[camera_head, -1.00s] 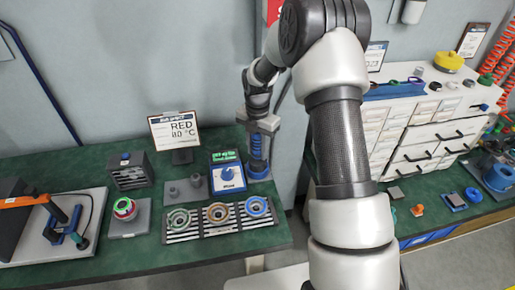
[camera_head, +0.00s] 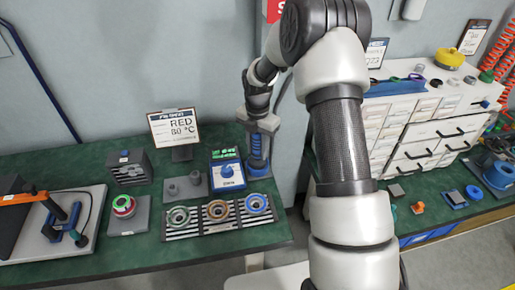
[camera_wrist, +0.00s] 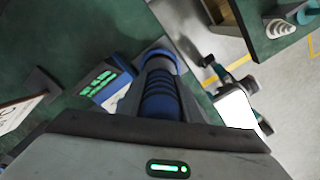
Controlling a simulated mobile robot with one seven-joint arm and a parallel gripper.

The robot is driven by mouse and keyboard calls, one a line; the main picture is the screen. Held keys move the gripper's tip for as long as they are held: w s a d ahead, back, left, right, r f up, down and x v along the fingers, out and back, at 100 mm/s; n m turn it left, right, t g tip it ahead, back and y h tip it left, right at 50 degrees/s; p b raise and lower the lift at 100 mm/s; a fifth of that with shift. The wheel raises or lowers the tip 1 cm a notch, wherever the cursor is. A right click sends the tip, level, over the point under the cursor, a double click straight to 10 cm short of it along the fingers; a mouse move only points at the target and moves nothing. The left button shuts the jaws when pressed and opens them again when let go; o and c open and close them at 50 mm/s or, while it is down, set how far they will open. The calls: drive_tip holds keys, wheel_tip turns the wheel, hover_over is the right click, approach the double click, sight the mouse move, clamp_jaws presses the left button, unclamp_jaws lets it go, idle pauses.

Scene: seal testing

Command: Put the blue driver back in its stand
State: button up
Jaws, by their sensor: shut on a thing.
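The blue driver (camera_head: 256,146) stands roughly upright at the back right of the left bench. My gripper (camera_head: 262,122) is shut on its upper part. In the wrist view the driver's ribbed blue grip (camera_wrist: 163,98) runs away from my gripper (camera_wrist: 165,122). A blue round stand (camera_head: 258,169) shows at the driver's lower end; its rim also shows in the wrist view (camera_wrist: 158,53). The driver's tip is hidden, so I cannot tell how deep it sits in the stand.
A small display with green text (camera_head: 227,170) stands close left of the driver. A tray with three ring seals (camera_head: 190,231) lies in front. A sign reading RED 80 °C (camera_head: 174,128) stands behind. The bench's right edge is near the stand.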

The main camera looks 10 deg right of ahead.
drive_tip(key=shift+f+b, duration=0.45)
drive_tip(key=shift+f, duration=0.3)
idle(1.2)
drive_tip(key=o, duration=1.3)
drive_tip(key=shift+c, duration=0.2)
wheel_tip(320, 180, up, 9)
drive_tip(key=p, duration=0.6)
